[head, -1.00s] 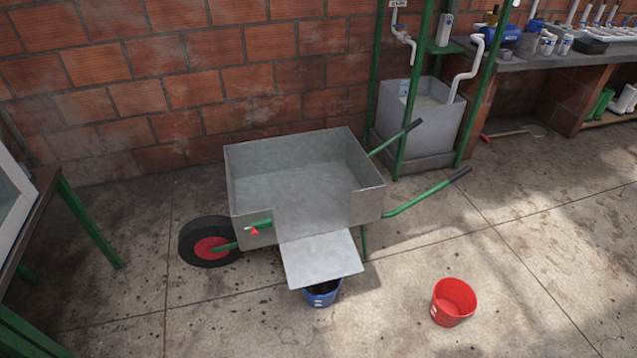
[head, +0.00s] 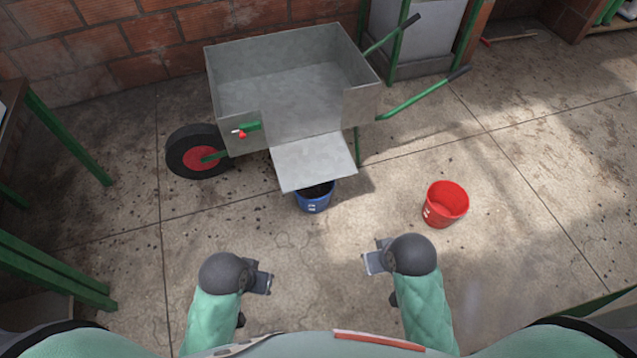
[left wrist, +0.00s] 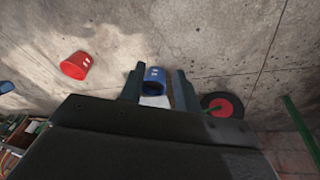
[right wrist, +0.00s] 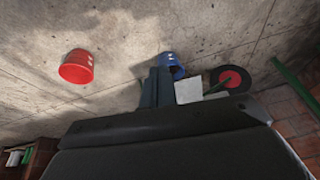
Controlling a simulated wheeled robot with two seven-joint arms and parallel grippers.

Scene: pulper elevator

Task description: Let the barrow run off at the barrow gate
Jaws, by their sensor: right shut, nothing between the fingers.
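The grey metal barrow (head: 295,85) stands on the floor ahead, its tub looking empty. On its near side a grey sloping plate (head: 313,162) juts outward at the gate. A green lever with a red tip (head: 243,132) sits left of the gate. A blue bucket (head: 314,198) with dark contents stands partly under the plate. My left gripper (head: 262,280) is open and empty, well short of the barrow. My right gripper (head: 373,262) is shut and empty, also apart from it.
A red bucket (head: 446,203) stands on the floor right of the blue one. A green-legged table (head: 62,125) is at the left edge. A grey tank (head: 412,35) stands behind the barrow handles near the brick wall.

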